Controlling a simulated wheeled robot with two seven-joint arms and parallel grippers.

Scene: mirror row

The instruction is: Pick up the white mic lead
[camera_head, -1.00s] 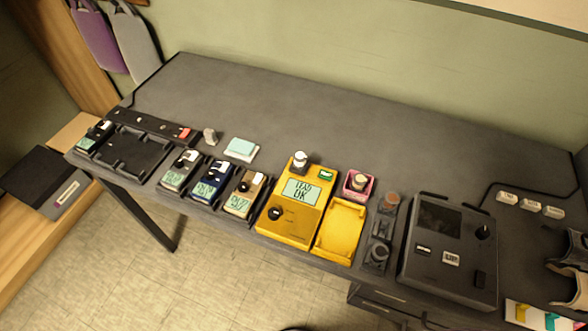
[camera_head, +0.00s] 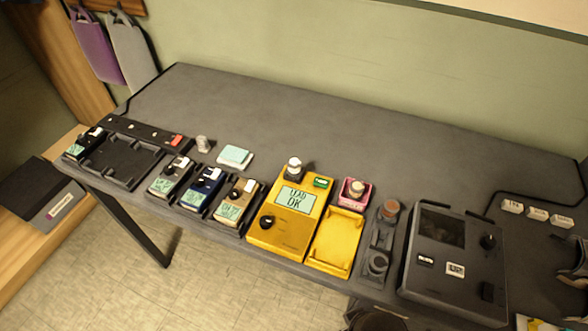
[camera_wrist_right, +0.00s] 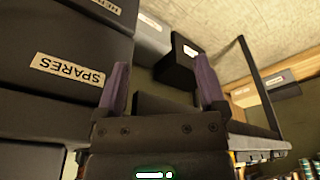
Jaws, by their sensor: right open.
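I cannot surely tell which thing is the white mic lead. A white-topped round piece (camera_head: 294,164) stands upright in a dark holder at the back of the yellow tester (camera_head: 281,226), whose screen reads "LEAD OK". A cream-topped piece (camera_head: 356,187) sits in a pink holder (camera_head: 347,199) to its right. A small pale grey piece (camera_head: 203,144) stands behind the row of pedal-like units. My right gripper (camera_wrist_right: 160,88) is open in the right wrist view, with nothing between its purple fingers. It faces dark boxes, away from these pieces. My left gripper is not in view.
A dark box labelled "SPARES" (camera_wrist_right: 60,100) is close to the right gripper's left.

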